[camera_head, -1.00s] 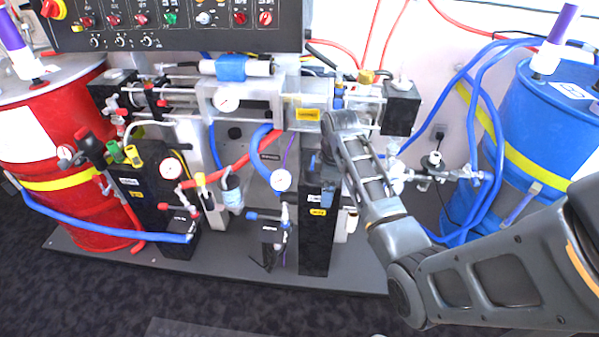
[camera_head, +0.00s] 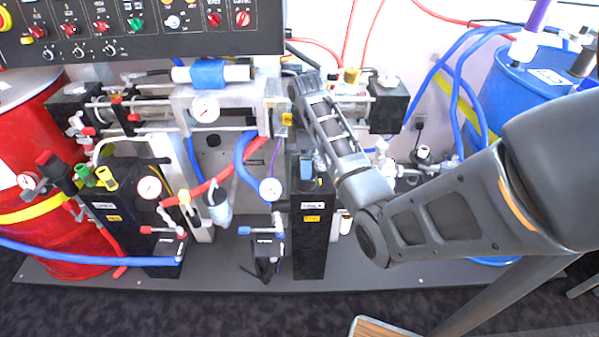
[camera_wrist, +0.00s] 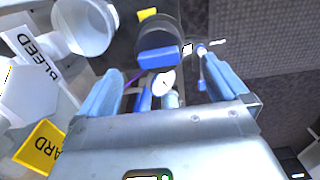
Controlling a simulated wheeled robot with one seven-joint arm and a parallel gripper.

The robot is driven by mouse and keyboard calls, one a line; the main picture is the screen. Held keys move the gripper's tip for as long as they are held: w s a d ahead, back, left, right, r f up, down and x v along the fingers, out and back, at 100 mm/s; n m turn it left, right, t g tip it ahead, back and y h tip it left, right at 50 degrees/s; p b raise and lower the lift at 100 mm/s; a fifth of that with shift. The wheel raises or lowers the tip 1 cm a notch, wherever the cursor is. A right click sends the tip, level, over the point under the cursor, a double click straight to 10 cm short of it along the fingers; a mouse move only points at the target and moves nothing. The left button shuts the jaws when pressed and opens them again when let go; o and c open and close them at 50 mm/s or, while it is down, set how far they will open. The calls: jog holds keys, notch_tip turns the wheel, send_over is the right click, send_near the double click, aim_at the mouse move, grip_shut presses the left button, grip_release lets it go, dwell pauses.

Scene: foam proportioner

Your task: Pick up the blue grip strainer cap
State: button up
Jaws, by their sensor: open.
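A blue grip piece (camera_head: 307,166) sits at the top of a black upright housing (camera_head: 310,240) in the head view. It looks like the strainer cap, though I cannot be sure. In the wrist view a blue block (camera_wrist: 158,57) on a dark rounded body lies ahead, between the lines of my fingers and apart from them. My gripper (camera_wrist: 165,90) is open, with its two pale blue fingers spread and nothing held between them.
A gauge (camera_head: 270,189) and blue-handled valves (camera_head: 262,231) stand left of the housing. A clear pipe assembly (camera_head: 205,108) crosses above. A white cup-shaped part (camera_wrist: 85,25) is close to my left finger. Red (camera_head: 40,150) and blue (camera_head: 520,95) drums flank the rig.

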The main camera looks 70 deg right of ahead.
jog(key=shift+s+f, duration=0.1)
jog(key=shift+f, duration=3.75)
jog(key=shift+c, duration=0.4)
jog(key=c, duration=1)
jog(key=shift+r, duration=0.15)
